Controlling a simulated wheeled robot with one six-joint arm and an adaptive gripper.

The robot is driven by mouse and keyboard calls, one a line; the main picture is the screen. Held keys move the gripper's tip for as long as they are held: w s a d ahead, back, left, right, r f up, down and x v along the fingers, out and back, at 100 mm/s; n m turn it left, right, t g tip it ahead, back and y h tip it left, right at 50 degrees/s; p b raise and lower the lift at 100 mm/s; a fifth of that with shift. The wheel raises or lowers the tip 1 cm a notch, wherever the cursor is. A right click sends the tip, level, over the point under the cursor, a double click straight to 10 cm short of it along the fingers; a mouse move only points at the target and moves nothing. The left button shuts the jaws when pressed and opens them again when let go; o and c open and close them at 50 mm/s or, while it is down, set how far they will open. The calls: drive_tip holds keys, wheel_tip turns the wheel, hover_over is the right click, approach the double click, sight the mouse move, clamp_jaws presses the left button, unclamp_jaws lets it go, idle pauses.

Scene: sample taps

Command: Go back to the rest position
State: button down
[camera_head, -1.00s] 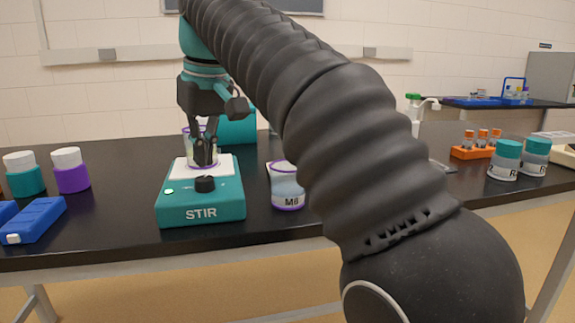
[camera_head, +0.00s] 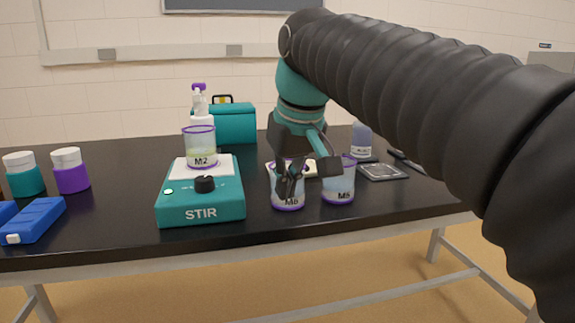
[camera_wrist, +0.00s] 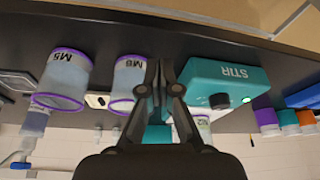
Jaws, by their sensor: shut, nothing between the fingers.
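My gripper (camera_head: 289,183) is shut and empty. In the head view its fingers hang in front of the beaker M6 (camera_head: 288,203), hiding part of it; I cannot tell if they touch it. In the wrist view the shut gripper (camera_wrist: 160,68) points between beaker M6 (camera_wrist: 127,80) and the teal stirrer (camera_wrist: 225,80). My dark sleeved arm reaches in from the right in the head view.
Beaker M2 (camera_head: 199,148) stands on the plate of the stirrer (camera_head: 201,205). Beaker M5 (camera_head: 338,184) stands close right of M6. Jars with teal (camera_head: 25,181) and purple (camera_head: 71,175) bodies and a blue block (camera_head: 33,220) are at left. A flat scale (camera_head: 383,172) lies at right.

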drive_tip(key=s+d+f+m, duration=0.1)
drive_tip(key=s+d+f, duration=0.4)
drive_tip(key=f, duration=0.2)
drive_tip(key=s+d+f+m+t+h, duration=0.1)
drive_tip(key=s+d+f+m, duration=0.1)
drive_tip(key=s+d+f, duration=0.3)
drive_tip(key=s+d+f+m+t, duration=0.1)
drive_tip(key=s+d+f, duration=0.4)
drive_tip(key=f, duration=0.6)
drive_tip(key=shift+s+d+m+h, duration=0.2)
drive_tip(key=shift+d+m+h, duration=0.25)
drive_tip(key=shift+m, duration=0.25)
